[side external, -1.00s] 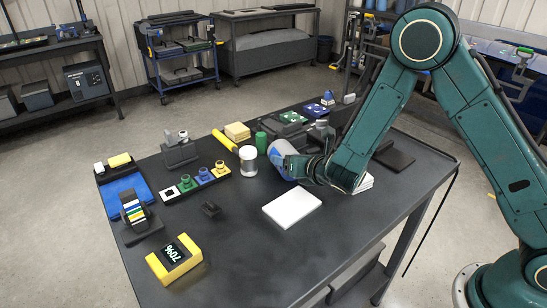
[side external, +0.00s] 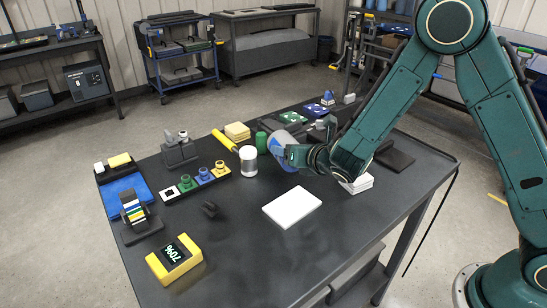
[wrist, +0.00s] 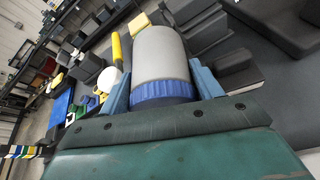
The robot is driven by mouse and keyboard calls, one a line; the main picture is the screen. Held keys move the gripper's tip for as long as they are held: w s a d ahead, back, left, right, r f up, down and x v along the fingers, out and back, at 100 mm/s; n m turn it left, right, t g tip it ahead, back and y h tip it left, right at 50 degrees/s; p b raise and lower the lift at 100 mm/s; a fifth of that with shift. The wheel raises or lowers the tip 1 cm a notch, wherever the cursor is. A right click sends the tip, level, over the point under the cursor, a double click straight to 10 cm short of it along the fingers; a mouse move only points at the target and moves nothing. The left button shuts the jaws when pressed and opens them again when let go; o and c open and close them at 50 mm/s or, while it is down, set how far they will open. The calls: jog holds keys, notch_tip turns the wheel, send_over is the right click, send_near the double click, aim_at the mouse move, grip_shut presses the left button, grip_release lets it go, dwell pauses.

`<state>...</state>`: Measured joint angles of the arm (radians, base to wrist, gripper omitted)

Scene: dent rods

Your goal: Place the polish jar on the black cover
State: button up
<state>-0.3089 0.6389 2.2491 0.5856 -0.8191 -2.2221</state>
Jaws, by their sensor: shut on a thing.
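The polish jar, which I take to be the grey cylinder with a ridged blue band, shows large in the wrist view (wrist: 160,52) and as a blue-grey shape in the side view (side external: 280,141). My gripper (wrist: 162,84) is shut on it, with a light blue finger on each side of the band. In the side view my gripper (side external: 287,152) holds the jar above the table's middle, behind the white block. A dark flat slab (side external: 395,159), possibly the black cover, lies at the table's right side, beyond my forearm. I cannot be sure which dark piece is the cover.
A white block (side external: 292,207) lies in front of my gripper. A white stack (side external: 358,184) sits under my wrist. The table's front middle is clear.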

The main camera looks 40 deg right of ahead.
notch_tip(320, 180, up, 17)
dwell(0.6)
jog(key=shift+r, duration=0.1)
dwell(0.4)
